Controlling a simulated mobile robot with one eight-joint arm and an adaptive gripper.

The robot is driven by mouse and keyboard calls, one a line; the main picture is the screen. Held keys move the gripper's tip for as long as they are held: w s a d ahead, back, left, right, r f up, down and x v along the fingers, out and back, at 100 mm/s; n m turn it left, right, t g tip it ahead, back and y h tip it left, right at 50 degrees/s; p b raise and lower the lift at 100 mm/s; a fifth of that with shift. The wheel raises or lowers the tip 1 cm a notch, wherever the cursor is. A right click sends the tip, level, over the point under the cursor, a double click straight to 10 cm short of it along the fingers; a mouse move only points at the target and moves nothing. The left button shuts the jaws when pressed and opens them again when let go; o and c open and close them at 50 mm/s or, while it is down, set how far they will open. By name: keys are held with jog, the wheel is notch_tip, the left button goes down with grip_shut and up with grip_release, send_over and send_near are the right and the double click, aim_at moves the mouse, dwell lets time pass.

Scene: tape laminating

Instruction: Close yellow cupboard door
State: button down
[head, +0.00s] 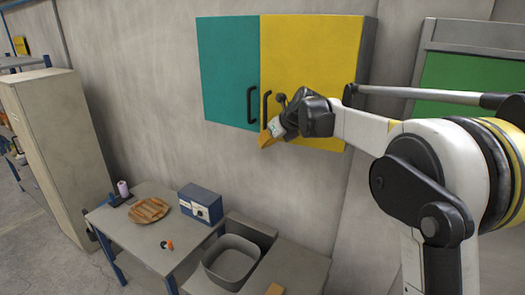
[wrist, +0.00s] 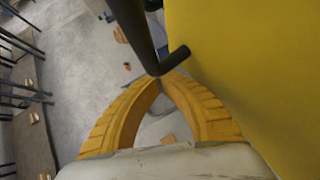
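The yellow cupboard door (head: 310,55) is the right door of a wall cupboard; it also fills the right of the wrist view (wrist: 260,60). In the head view it looks about in line with the teal door (head: 228,70); a small gap cannot be told. Its black handle (head: 266,104) stands upright near the left edge and shows in the wrist view (wrist: 137,35). My gripper (head: 266,138) is at the handle's lower end. In the wrist view its yellow fingers (wrist: 163,80) bow inward and their tips meet at the handle's lower corner. Whether they pinch the handle cannot be told.
Below the cupboard is a table (head: 140,240) with a brown plate (head: 148,210) and a blue box (head: 201,204). A grey bin (head: 230,262) stands to its right. A tall cabinet (head: 55,130) is at the left. A green panel (head: 470,85) is at the right, partly behind my arm.

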jog(key=w, duration=0.1)
jog(key=w+d, duration=0.1)
jog(key=w, duration=0.1)
jog(key=shift+w+d, duration=0.35)
jog(key=shift+d, duration=0.05)
jog(key=shift+w+d+r+p, duration=0.1)
jog(key=shift+w+d+p, duration=0.1)
jog(key=shift+w+p, duration=0.15)
jog(key=shift+w+d+r, duration=0.1)
